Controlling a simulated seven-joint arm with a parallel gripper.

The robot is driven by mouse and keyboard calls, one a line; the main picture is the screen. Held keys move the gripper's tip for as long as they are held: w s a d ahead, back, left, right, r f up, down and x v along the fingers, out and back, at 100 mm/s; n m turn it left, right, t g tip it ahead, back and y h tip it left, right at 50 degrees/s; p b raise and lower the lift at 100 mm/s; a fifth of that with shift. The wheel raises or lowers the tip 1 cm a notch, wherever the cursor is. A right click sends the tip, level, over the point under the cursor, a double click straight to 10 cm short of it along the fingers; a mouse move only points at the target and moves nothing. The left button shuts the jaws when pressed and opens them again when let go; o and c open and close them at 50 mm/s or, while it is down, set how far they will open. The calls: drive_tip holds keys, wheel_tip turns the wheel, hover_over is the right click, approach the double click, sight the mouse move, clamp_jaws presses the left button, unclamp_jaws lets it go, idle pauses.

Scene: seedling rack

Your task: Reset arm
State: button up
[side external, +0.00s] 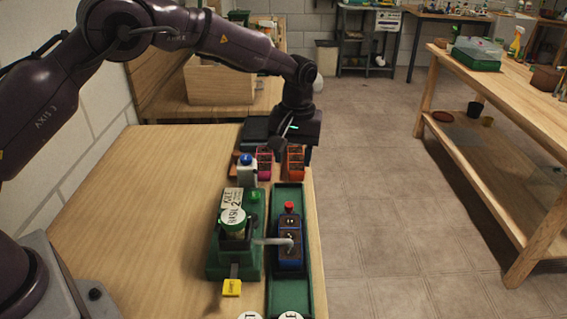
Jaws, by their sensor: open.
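My gripper (308,152) hangs at the far end of the work table, pointing down, just above and slightly right of an orange holder (295,164). It looks empty and open, though its fingers are small and dark here. I cannot tell whether the fingertips touch the orange holder. My arm reaches across from the upper left to this spot.
A pink holder (264,156) and a white blue-topped container (246,174) stand beside the orange one. Nearer are a green station (216,265) with a "BASIL 2" label and a green tray (289,194) with a blue unit (290,262). The table's left side (150,230) is clear.

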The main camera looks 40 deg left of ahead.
drive_tip(key=s+a+r+m+t, duration=0.2)
drive_tip(key=s+r, duration=0.4)
drive_tip(key=s, duration=0.4)
drive_tip(key=s+a+r+m+t, duration=0.2)
drive_tip(key=s+r, duration=0.4)
drive_tip(key=s, duration=0.5)
drive_tip(key=s+a+r+m+t, duration=0.1)
drive_tip(key=s+a+r+m, duration=0.1)
drive_tip(key=s+r, duration=0.4)
drive_tip(key=s+m, duration=0.1)
drive_tip(key=s, duration=0.4)
drive_tip(key=shift+a+r+t, duration=0.2)
drive_tip(key=shift+r+t, duration=0.1)
drive_tip(key=shift+t, duration=0.1)
drive_tip(key=shift+s, duration=0.1)
